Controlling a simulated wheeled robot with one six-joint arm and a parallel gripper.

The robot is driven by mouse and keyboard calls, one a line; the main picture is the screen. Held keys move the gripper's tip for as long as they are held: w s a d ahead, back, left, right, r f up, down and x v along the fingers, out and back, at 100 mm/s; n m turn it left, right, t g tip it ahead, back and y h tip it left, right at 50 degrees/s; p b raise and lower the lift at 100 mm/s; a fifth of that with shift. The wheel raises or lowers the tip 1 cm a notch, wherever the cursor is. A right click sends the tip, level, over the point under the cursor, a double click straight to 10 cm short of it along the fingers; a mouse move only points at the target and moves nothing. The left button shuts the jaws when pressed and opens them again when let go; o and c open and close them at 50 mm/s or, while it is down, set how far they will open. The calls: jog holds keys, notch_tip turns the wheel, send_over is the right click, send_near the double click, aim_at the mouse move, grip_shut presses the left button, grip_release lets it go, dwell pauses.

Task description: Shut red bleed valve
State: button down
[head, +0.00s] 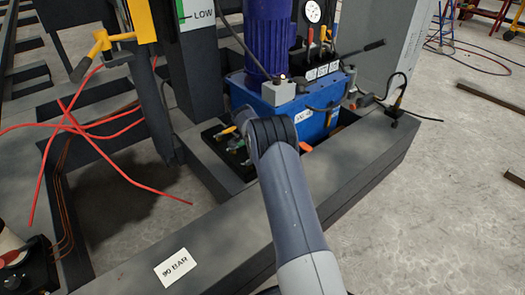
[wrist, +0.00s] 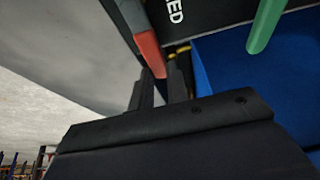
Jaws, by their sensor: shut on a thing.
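In the wrist view a red lever handle (wrist: 148,50), which looks like the bleed valve's, slants down from the top to between the two dark fingers of my gripper (wrist: 162,85). The fingers are shut on its lower end. The valve's body is out of view. In the head view my gripper is hidden behind my own arm, low in front of the blue tank. A small orange-red piece (head: 305,147) shows just right of my arm; I cannot tell if it is the same handle.
A green handle (wrist: 267,24) hangs right of the red one in the wrist view, near a blue surface (wrist: 230,75). The head view shows a blue tank (head: 315,128), a dark frame beam (head: 215,240) and loose red hoses (head: 105,140) at left. Open floor lies right.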

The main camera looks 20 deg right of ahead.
jog(key=c, duration=1.4)
grip_release()
jog(key=shift+o, duration=0.2)
jog(key=p+v, duration=0.4)
jog(key=v, duration=0.6)
jog(key=shift+r, duration=0.4)
jog(key=shift+s, duration=0.1)
jog(key=b+x, duration=0.4)
jog(key=x, duration=0.7)
jog(key=shift+a+f, duration=0.1)
jog(key=shift+a, duration=0.05)
